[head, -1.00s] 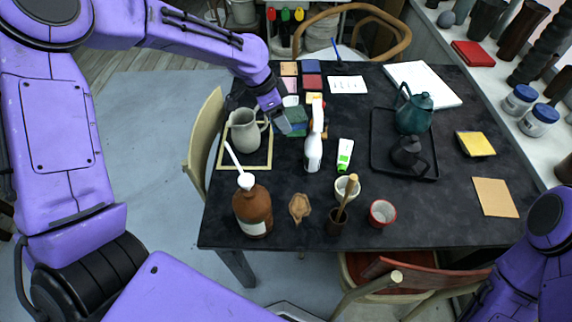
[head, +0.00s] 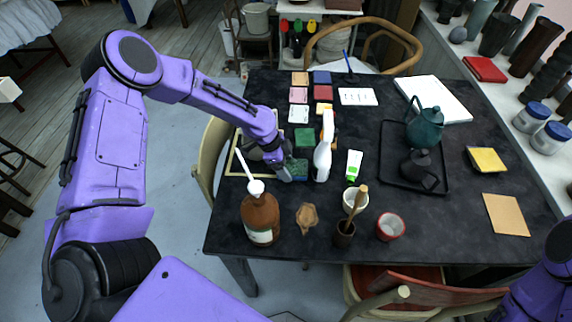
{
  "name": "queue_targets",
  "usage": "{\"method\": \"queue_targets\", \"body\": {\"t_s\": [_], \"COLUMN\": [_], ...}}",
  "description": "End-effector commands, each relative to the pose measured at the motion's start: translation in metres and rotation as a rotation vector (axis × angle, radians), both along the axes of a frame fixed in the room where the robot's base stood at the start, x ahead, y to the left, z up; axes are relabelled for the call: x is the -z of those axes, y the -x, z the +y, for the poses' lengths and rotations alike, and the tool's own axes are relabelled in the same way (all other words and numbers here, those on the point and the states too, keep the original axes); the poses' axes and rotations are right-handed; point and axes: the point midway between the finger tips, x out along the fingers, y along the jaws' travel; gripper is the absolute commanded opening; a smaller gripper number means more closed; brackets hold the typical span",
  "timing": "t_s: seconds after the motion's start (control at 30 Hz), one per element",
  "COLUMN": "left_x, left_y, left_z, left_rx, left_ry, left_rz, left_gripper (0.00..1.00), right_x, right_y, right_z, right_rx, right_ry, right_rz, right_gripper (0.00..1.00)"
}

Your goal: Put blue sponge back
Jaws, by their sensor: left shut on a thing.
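My left gripper (head: 286,174) points down over the left part of the black table, just left of the white spray bottle (head: 323,150). It is shut on a dark blue-green block (head: 299,169), which looks like the sponge; the fingers partly hide it, and I cannot tell if it touches the table. A green block (head: 304,137) lies just behind it. A flat blue piece (head: 321,77) lies at the back among coloured pieces. My right gripper is out of view; only part of that arm shows at lower right.
A brown bottle (head: 261,218) with a white pump stands in front of the gripper. A wooden frame (head: 236,171) and a grey pitcher, mostly hidden, are at left. A green-white tube (head: 353,165), cups and a black tray (head: 385,178) with a teal teapot (head: 424,126) are to the right.

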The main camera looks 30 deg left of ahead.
Motion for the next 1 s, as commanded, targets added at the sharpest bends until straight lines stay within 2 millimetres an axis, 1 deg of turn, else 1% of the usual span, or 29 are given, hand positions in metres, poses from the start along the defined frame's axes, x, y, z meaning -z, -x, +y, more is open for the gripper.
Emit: {"method": "queue_targets", "body": {"t_s": [0.2,0.23,0.27,0.3,0.57,0.63,0.67,0.77,1.0], "left_x": [0.004,0.004,0.003,0.003,0.002,-0.003,-0.004,-0.021,-0.079], "left_y": [0.0,0.0,0.0,0.0,0.0,0.0,0.0,0.002,0.013], "left_z": [0.0,0.0,0.0,0.0,0.0,0.0,0.001,0.007,0.028], "left_rx": [0.0,0.0,0.0,0.0,0.0,0.0,0.0,-0.001,0.0], "left_ry": [0.0,0.0,0.0,0.0,0.0,0.0,0.001,0.001,0.001], "left_rz": [0.001,0.0,0.0,0.0,0.001,0.0,0.0,-0.005,-0.004], "left_gripper": [0.37,0.73,0.83,0.96,0.96,0.96,0.96,0.96,0.96], "right_x": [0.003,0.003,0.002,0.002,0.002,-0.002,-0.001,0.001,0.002], "right_y": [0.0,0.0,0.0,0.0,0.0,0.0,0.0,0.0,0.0], "right_z": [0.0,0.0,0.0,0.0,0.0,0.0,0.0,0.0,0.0], "right_rx": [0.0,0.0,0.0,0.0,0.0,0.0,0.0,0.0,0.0], "right_ry": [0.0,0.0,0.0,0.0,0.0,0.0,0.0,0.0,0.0], "right_rz": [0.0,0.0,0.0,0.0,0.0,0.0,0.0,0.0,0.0], "right_gripper": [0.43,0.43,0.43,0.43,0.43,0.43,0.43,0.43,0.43]}}
